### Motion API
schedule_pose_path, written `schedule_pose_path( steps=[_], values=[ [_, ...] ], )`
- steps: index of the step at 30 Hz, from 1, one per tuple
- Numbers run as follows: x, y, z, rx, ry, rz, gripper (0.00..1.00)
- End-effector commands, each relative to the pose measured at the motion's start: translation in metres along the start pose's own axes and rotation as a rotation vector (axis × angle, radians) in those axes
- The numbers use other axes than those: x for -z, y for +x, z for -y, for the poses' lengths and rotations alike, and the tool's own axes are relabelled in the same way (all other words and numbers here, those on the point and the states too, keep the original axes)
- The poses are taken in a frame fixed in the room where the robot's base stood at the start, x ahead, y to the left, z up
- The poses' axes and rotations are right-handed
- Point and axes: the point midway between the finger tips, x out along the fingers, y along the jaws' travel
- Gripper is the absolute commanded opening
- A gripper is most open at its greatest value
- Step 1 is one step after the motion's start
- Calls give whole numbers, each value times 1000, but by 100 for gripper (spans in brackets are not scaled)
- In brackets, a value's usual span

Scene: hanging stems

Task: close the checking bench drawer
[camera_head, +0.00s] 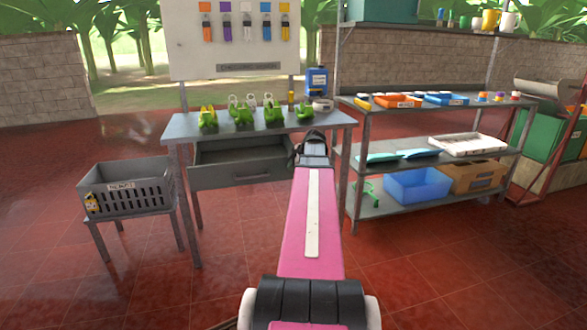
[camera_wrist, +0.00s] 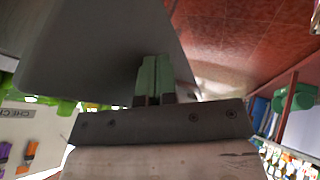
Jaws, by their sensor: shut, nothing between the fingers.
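The checking bench (camera_head: 180,127) is a grey metal table on legs in the head view. Its grey drawer (camera_head: 243,174) stands pulled out below the top, with its front panel and handle facing me and part of its inside showing. My gripper (camera_head: 311,138) is at the bench's right end, beside the drawer's right side; its fingertips are hard to see there. In the wrist view my gripper (camera_wrist: 154,78) has its green-padded fingers together with nothing between them. A grey surface lies close to them; I cannot tell whether they touch it.
Green clips (camera_head: 243,113) and a blue container (camera_head: 317,80) stand on the bench. A grey basket (camera_head: 128,197) sits on a low stand at left. A shelf rack (camera_head: 400,103) with trays and a blue bin (camera_head: 417,185) stands close on the right. Red floor is clear in front.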

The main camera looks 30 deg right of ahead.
Motion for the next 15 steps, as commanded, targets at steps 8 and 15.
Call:
schedule_pose_path(
  steps=[8, 15],
  values=[
    [0, 2, -4, 0, 0, 0, 0],
    [-1, 21, -41, 0, 0, -1, 0]
  ],
)
